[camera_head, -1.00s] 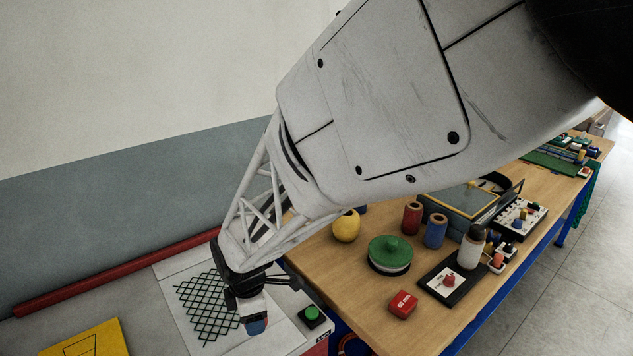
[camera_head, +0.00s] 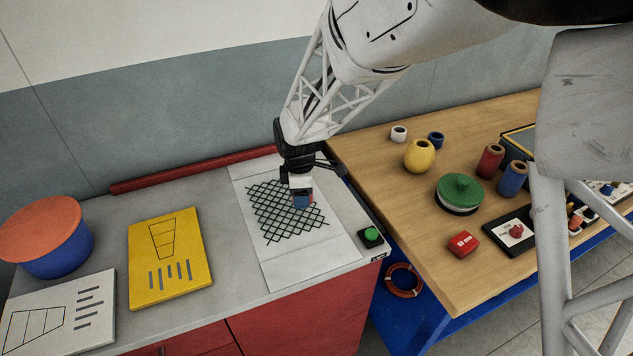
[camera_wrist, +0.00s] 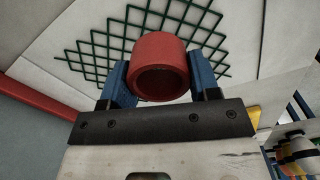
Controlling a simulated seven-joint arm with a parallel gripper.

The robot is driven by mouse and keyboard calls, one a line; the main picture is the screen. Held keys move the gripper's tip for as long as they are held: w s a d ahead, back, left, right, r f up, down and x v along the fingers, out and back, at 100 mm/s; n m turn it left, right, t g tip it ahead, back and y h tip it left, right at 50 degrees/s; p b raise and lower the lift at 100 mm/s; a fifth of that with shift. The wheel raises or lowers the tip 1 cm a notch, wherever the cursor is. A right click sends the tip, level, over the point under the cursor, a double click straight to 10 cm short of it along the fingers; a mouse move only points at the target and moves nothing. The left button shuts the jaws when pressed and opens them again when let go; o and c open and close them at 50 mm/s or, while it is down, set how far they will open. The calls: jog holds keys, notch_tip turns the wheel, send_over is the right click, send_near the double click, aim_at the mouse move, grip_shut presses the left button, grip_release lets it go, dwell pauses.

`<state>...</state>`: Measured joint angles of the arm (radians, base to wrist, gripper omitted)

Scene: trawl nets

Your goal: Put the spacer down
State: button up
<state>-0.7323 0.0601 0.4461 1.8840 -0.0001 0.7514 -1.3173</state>
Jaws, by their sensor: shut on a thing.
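My gripper (camera_head: 302,196) is shut on a red hollow cylinder, the spacer (camera_wrist: 160,67). In the wrist view the spacer sits between the two blue finger pads, its round opening facing the camera. In the head view the fingers mostly hide it. The gripper and spacer are over the right part of the dark green net (camera_head: 274,222), which lies on a white sheet (camera_head: 268,270) on the grey counter. The net also shows behind the spacer in the wrist view (camera_wrist: 100,45). I cannot tell how large the gap beneath the spacer is.
A green button (camera_head: 371,236) stands at the counter's right edge. A yellow board (camera_head: 170,270) and an orange-topped blue tub (camera_head: 62,258) are to the left. A long red bar (camera_head: 180,174) runs along the wall. The wooden table (camera_head: 400,250) holds several cylinders and a green-lidded dish (camera_head: 460,193).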

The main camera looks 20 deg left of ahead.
dwell(0.3)
jog(key=shift+f, duration=1.75)
jog(key=shift+f, duration=0.1)
jog(key=o, duration=0.9)
notch_tip(320, 180, up, 12)
jog(key=shift+r, duration=0.15)
